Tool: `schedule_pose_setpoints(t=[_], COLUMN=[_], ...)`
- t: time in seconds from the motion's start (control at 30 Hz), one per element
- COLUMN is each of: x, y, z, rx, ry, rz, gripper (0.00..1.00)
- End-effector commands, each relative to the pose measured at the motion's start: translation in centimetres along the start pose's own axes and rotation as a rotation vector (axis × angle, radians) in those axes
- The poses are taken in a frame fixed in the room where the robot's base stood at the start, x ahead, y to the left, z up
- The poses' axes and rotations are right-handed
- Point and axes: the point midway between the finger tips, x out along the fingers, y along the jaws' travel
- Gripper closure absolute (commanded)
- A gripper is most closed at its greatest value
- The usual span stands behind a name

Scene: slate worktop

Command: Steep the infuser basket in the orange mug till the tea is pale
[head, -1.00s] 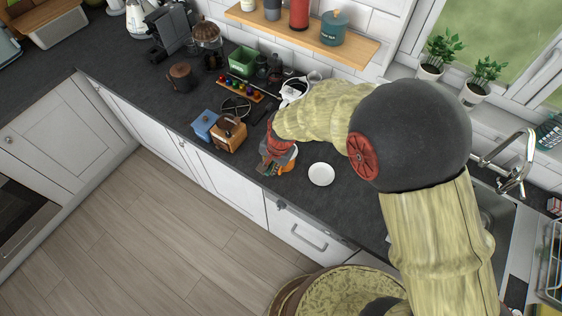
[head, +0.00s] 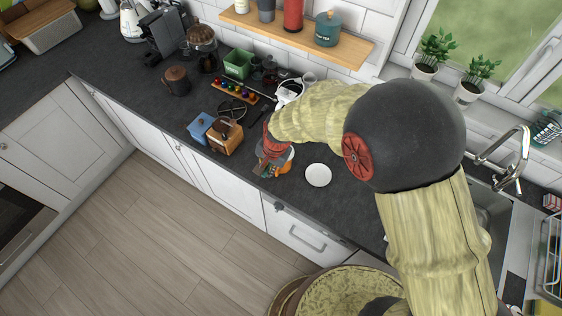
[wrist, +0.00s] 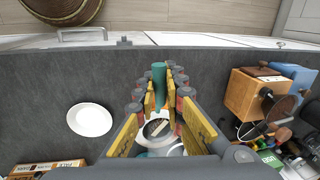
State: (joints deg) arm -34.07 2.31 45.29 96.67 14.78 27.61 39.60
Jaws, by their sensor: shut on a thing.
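My gripper (wrist: 160,95) is shut on a teal handle (wrist: 158,78), which I take for the infuser basket's, standing up between the yellow finger pads in the wrist view. Below it, between the pads, is a round dark opening with a pale rim (wrist: 158,128); I cannot tell whether this is the basket or the mug. In the head view my gripper (head: 268,158) points down at the worktop. A bit of the orange mug (head: 284,168) shows beside the fingers, the rest hidden. Whether the basket is inside the mug, and the tea's colour, cannot be seen.
A white saucer (head: 318,175) lies to the right of the mug. A wooden box (head: 226,136) and a blue box (head: 200,126) stand to the left. The worktop's front edge is close.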

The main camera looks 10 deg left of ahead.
Motion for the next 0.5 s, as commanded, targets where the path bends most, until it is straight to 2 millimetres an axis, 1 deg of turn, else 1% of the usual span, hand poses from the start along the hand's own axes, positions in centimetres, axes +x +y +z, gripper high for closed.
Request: schedule_pose_setpoints(t=[0.23, 0.5], x=[-0.3, -2.4], y=[-0.1, -0.5], z=[0.0, 0.0], rx=[0.0, 0.0], ry=[0.0, 0.001], rz=[0.0, -0.001], gripper=[1.0, 1.0])
